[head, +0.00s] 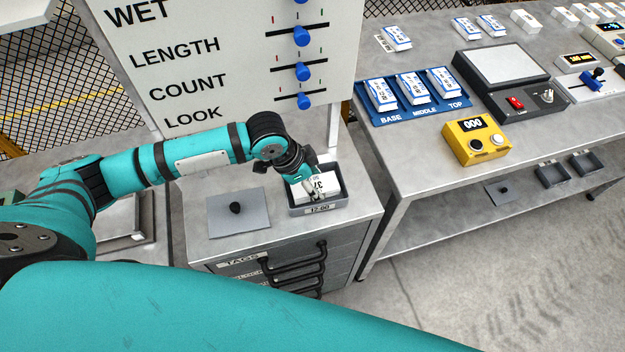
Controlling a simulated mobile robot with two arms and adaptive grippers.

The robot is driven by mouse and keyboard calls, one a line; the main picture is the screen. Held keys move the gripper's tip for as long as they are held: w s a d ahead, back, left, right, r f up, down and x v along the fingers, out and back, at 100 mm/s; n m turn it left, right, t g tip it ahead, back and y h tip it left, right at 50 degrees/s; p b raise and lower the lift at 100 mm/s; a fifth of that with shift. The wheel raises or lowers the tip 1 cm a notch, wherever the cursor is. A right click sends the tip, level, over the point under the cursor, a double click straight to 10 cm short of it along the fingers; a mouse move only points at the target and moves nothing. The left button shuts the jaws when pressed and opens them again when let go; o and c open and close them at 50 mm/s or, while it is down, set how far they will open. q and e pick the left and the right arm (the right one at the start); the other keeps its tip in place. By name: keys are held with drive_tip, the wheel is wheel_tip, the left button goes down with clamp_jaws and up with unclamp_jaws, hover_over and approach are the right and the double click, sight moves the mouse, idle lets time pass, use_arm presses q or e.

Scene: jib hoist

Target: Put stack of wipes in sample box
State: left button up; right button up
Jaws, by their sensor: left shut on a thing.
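No label marks any object as wipes or sample box. My right gripper is out of view.
A grey sheet with a black knob (238,222) lies left of the tray. Cabinet drawers with black handles (305,262) are below. A white board with blue sliders (303,72) stands behind. The right bench holds a yellow counter (475,140) and a dark scale (502,62).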

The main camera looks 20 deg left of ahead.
use_arm(q)
drive_tip(key=shift+f, duration=0.1)
drive_tip(key=o, duration=0.9)
drive_tip(key=v, duration=1.2)
drive_tip(key=shift+b, duration=0.4)
